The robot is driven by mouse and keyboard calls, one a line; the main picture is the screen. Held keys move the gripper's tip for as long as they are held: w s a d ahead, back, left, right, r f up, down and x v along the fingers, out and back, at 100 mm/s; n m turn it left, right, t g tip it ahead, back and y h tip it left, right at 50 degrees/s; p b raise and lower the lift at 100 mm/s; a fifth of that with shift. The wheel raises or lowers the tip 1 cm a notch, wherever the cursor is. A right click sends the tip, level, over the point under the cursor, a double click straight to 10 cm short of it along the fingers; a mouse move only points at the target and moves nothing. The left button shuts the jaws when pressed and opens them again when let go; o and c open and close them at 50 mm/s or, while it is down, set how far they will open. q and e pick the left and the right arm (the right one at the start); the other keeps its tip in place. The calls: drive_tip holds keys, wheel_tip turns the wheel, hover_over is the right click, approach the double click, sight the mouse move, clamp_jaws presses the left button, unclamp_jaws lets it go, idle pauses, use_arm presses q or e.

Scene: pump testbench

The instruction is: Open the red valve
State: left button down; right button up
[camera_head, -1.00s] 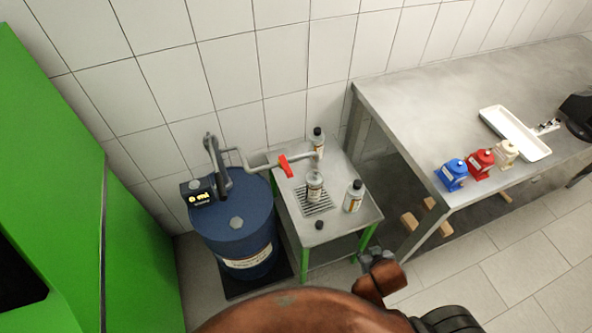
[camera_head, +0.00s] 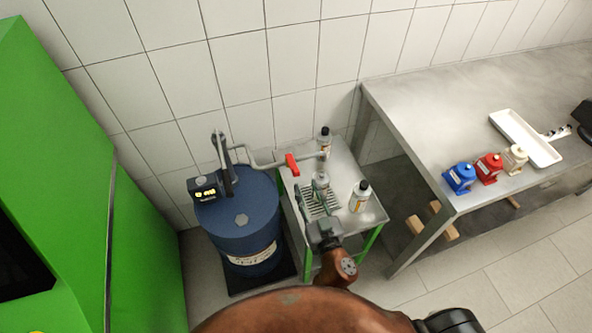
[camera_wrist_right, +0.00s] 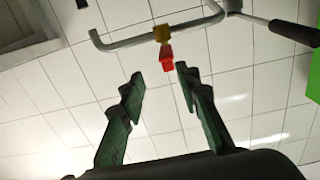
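The red valve (camera_head: 292,164) is a small red handle on the grey pipe (camera_head: 262,164) that runs from the pump on the blue drum to above the small metal table. In the right wrist view the red handle (camera_wrist_right: 166,60) hangs from a brass-coloured body (camera_wrist_right: 162,34) on the pipe. My right gripper (camera_head: 317,197) is over the small table, in front of the valve and apart from it. In the right wrist view its two green fingers (camera_wrist_right: 158,77) are spread with nothing between them, and the handle lies beyond their tips. My left gripper is not in view.
The blue drum (camera_head: 240,214) with its pump stands left of the small table (camera_head: 373,213). A large bench (camera_head: 425,110) is at the right.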

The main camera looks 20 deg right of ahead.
sight(297, 174)
drive_tip(key=shift+w+a+r, duration=0.35)
drive_tip(key=shift+w+a, duration=0.1)
drive_tip(key=shift+a, duration=0.1)
drive_tip(key=w, duration=0.7)
drive_tip(key=shift+f+p, duration=0.15)
drive_tip(key=shift+p, duration=0.15)
drive_tip(key=shift+c, duration=0.5)
clamp_jaws()
